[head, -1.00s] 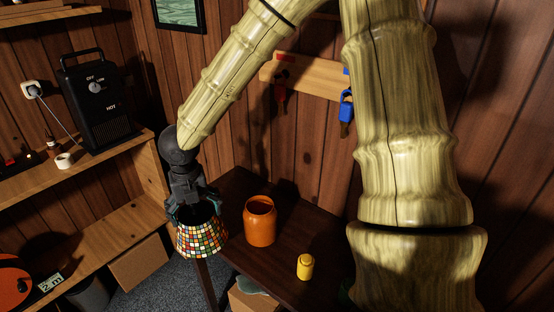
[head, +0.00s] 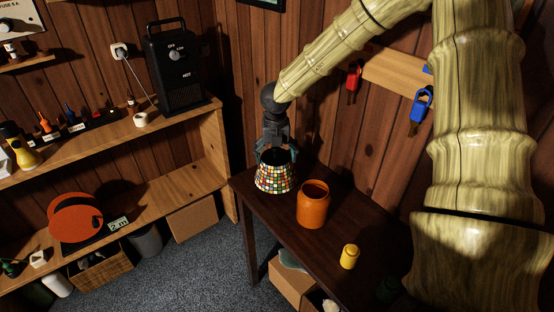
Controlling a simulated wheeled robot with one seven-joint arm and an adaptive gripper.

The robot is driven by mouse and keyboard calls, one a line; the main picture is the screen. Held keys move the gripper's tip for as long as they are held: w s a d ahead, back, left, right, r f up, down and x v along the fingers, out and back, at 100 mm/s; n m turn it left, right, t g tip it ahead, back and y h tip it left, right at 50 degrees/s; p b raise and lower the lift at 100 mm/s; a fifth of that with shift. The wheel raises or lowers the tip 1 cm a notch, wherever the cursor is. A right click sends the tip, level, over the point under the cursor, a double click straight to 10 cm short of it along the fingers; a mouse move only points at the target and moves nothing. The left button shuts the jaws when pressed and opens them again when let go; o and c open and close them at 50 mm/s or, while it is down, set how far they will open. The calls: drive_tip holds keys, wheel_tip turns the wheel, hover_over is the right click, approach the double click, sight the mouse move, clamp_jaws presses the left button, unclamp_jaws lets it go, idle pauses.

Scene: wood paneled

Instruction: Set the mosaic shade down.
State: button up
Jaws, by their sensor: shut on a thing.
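The mosaic shade (head: 274,181) is a flared cone of small coloured tiles with an open dark top. My gripper (head: 276,155) points down and is shut on its upper rim. The shade is over the far left end of the dark wooden table (head: 262,205). I cannot tell whether its lower edge touches the tabletop. The gripper's fingertips are partly hidden at the rim. An orange jar (head: 312,207) stands on the table just right of the shade.
A small yellow container (head: 349,257) stands nearer on the table. Wooden shelves (head: 210,120) with a black heater (head: 176,65) are at the left. Cardboard boxes (head: 290,284) sit under the table. Red and blue clippers (head: 421,105) hang on the wall.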

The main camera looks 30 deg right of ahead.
sight(276, 161)
drive_tip(key=shift+w+d, duration=0.25)
drive_tip(key=shift+d, duration=0.1)
drive_tip(key=shift+f+p, duration=0.5)
drive_tip(key=shift+f, duration=1.25)
drive_tip(key=o, duration=1.2)
drive_tip(key=shift+r, duration=0.1)
drive_tip(key=r, duration=0.4)
drive_tip(key=s+r+b, duration=0.1)
drive_tip(key=r, duration=0.6)
drive_tip(key=shift+s+a+r, duration=0.15)
drive_tip(key=shift+a+r, duration=0.2)
drive_tip(key=shift+r, duration=0.05)
